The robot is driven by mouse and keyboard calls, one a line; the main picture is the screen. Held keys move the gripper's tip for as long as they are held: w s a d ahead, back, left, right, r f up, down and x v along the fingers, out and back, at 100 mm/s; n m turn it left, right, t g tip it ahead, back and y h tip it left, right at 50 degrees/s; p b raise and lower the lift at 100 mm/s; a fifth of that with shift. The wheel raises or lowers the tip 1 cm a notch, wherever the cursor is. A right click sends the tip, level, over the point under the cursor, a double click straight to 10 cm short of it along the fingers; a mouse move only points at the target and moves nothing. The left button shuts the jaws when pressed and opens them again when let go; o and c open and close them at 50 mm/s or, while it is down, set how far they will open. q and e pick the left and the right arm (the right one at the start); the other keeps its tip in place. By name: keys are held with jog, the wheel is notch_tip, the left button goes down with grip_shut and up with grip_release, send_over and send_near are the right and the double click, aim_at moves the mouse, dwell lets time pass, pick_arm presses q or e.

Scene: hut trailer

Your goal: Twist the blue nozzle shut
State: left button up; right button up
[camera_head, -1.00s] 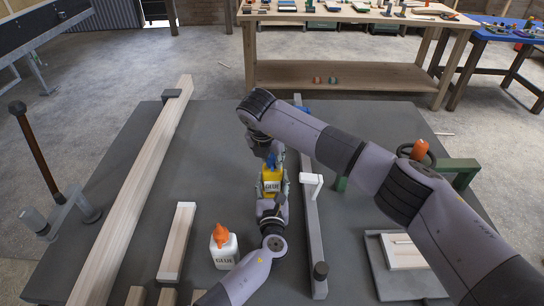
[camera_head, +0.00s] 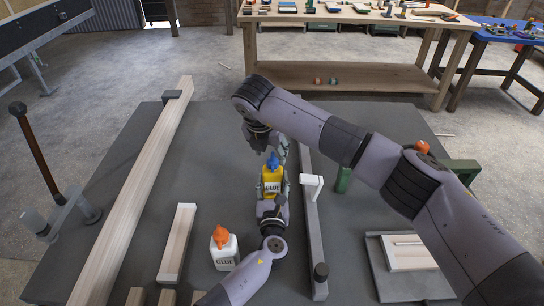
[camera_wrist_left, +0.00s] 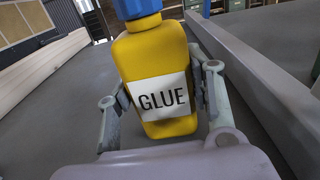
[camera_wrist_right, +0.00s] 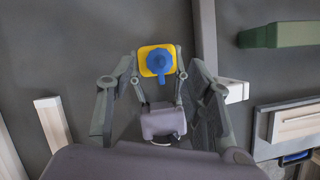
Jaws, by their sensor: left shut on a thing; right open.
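The yellow glue bottle (camera_head: 271,180) stands upright with its blue nozzle (camera_head: 273,161) on top. In the left wrist view its label reads GLUE (camera_wrist_left: 163,97), and only the lower part of the blue cap (camera_wrist_left: 137,8) shows. My left gripper (camera_head: 271,197) is shut around the bottle's body, a finger on each side. My right gripper (camera_head: 267,142) is open and empty, above the nozzle and apart from it. In the right wrist view the nozzle (camera_wrist_right: 158,63) is seen from above, its spout pointing toward my left gripper (camera_wrist_right: 162,98).
A white glue bottle with an orange nozzle (camera_head: 224,249) stands left of my left arm. A grey bar (camera_head: 312,230) with a white block runs close on the right. Wooden planks (camera_head: 140,190) lie to the left. A green clamp-like part (camera_head: 460,170) is at right.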

jog(key=v, duration=0.8)
pick_arm(q)
jog(key=o, duration=1.7)
